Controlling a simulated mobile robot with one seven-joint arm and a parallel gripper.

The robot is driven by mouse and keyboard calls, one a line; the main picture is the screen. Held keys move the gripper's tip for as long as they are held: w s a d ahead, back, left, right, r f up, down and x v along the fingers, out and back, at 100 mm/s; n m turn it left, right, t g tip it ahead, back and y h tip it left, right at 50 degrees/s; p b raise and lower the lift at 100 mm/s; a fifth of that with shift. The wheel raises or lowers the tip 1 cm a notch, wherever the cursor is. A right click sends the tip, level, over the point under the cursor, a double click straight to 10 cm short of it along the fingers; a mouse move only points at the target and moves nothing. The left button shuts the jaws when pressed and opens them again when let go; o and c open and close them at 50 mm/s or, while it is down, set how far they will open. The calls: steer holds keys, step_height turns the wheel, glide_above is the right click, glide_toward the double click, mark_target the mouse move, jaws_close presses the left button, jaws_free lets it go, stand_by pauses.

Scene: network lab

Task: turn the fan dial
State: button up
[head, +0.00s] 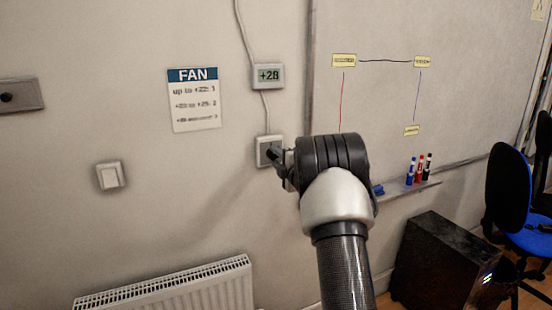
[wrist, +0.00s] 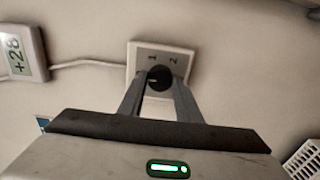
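The fan dial (wrist: 159,77) is a round black knob on a pale square wall plate (wrist: 170,57) marked with 1 and 2. My gripper (wrist: 160,84) faces the wall, with one finger at each side of the dial. No clear gap shows between fingertips and knob, so it looks shut on it. In the head view the plate (head: 264,143) is partly hidden by my gripper (head: 276,156). A FAN notice (head: 194,100) hangs at the left, with three lines that are hard to read. A display (head: 268,76) above the plate reads +28.
A light switch (head: 110,176) and a radiator (head: 170,288) are on the wall at the left. A whiteboard (head: 470,95) with a pen tray (head: 400,188) is at the right. A dark box (head: 440,262) and a blue chair (head: 515,195) stand at the lower right.

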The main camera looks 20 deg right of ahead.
steer(key=shift+c, duration=1.2)
